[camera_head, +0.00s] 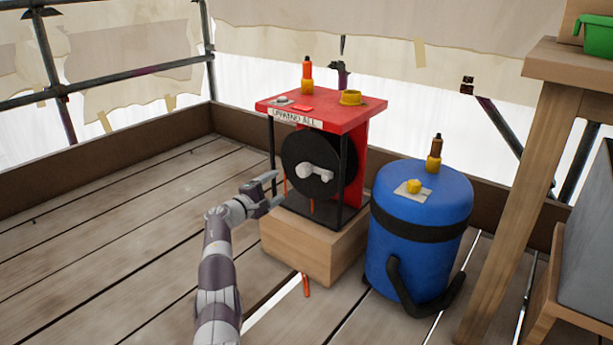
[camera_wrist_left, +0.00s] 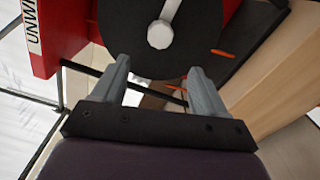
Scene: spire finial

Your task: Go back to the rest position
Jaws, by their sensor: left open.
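My left gripper (camera_head: 268,188) is open and empty, in front of and a little left of the red winch stand (camera_head: 345,118). In the left wrist view the two fingers (camera_wrist_left: 158,85) stand apart, with the black reel (camera_wrist_left: 140,45) beyond them. The reel has a grey crank handle (camera_wrist_left: 160,33). I cannot tell whether a finger touches the stand. My left arm reaches up from the bottom of the head view. My right gripper is not in view.
The stand, labelled "UNWIND ALL", sits on a wooden block (camera_head: 300,248). A blue barrel (camera_head: 415,225) stands right of it, and a wooden table (camera_head: 545,72) with a green bin (camera_head: 598,38) is at far right. Plank floor (camera_head: 110,235) is clear on the left.

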